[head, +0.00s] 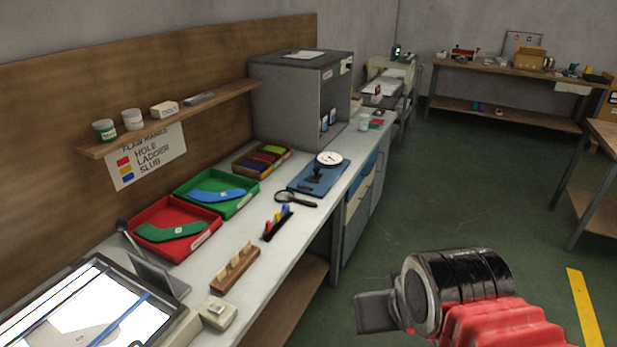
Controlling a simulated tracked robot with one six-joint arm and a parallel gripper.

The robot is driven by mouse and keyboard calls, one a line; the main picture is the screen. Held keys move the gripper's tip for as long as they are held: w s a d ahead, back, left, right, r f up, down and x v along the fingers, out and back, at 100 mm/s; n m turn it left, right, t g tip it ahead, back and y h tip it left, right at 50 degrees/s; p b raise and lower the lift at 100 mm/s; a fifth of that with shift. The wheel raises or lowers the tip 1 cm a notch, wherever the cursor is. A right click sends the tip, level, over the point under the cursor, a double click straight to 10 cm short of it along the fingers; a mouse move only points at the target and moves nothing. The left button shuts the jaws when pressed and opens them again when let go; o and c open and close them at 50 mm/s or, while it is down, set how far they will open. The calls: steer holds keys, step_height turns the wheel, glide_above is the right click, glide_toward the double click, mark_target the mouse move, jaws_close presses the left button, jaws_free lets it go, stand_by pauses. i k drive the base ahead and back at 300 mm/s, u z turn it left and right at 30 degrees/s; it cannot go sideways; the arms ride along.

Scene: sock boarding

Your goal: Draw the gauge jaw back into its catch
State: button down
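The gauge stands on a blue base plate (306,187) on the bench, with a white round dial (329,158) at its far end. A small dark upright part (316,175) sits on the plate below the dial; it looks like the jaw or its lever. The catch is too small to make out. My gripper (372,312) is at the lower right, over the floor and well apart from the gauge. Only its dark grey end shows, seen side-on beside my black and red arm, so its opening is hidden.
A magnifying glass (296,199) lies just in front of the gauge. A rack of coloured markers (277,224), a wooden block (235,268), and red (146,216) and green (238,206) trays share the bench. A grey cabinet (285,95) stands behind. The green floor right of the bench is clear.

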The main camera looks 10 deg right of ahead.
mark_target(314, 177)
steer(key=z, duration=0.05)
steer(key=i, duration=1)
steer(key=z, duration=1.85)
steer(key=i, duration=1.15)
